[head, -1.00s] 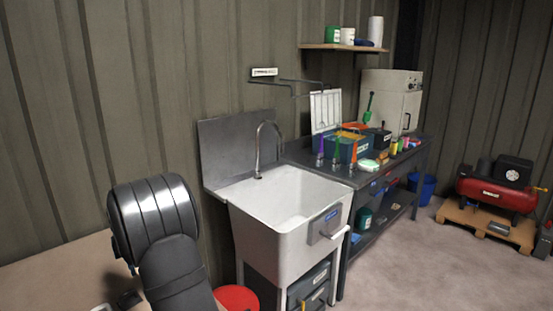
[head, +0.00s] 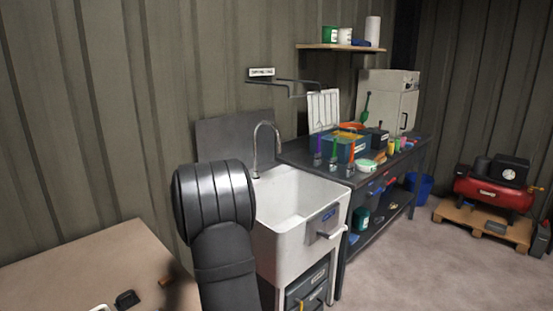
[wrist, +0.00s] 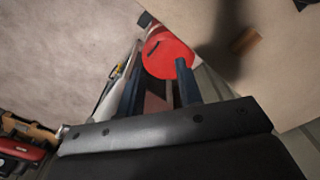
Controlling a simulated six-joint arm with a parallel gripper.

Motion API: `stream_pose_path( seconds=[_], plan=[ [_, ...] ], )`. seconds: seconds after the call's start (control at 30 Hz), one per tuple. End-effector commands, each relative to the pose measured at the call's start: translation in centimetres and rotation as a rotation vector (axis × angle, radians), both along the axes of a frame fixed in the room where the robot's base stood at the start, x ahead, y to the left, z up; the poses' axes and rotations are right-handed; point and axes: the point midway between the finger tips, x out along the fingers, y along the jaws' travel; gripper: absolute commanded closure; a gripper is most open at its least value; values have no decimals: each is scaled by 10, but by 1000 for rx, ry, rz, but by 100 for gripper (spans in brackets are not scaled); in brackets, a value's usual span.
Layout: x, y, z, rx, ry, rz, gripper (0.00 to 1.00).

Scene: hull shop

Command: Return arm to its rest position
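My gripper (wrist: 160,88) shows in the wrist view as two dark blue-grey fingers rising from a black palm. The fingers stand apart, and I see nothing held between them. It points down past the edge of a tan tabletop (wrist: 285,75), towards a round red bucket or lid (wrist: 165,55) below. The right fingertip overlaps the red thing in the picture; it looks well above it. In the head view my black arm stands in front of the sink's left side, and the gripper itself is hidden.
A white sink (head: 290,230) stands right of my arm. A dark workbench (head: 345,180) with tubs and tools adjoins it. The tan table (head: 75,270) at lower left holds a small black item (head: 127,299). A red compressor (head: 493,193) sits on a pallet; the floor before it is clear.

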Motion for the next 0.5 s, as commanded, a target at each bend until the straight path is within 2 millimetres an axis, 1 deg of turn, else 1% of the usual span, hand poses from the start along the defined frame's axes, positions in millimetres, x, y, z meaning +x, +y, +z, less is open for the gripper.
stream_pose_path(
  seconds=[0.03, 0.3, 0.5],
  plan=[
    [2, -12, -1, 0, 0, -25, 67],
    [8, -65, -6, 0, 2, -140, 67],
    [8, -105, -11, -1, 2, -223, 67]
  ],
)
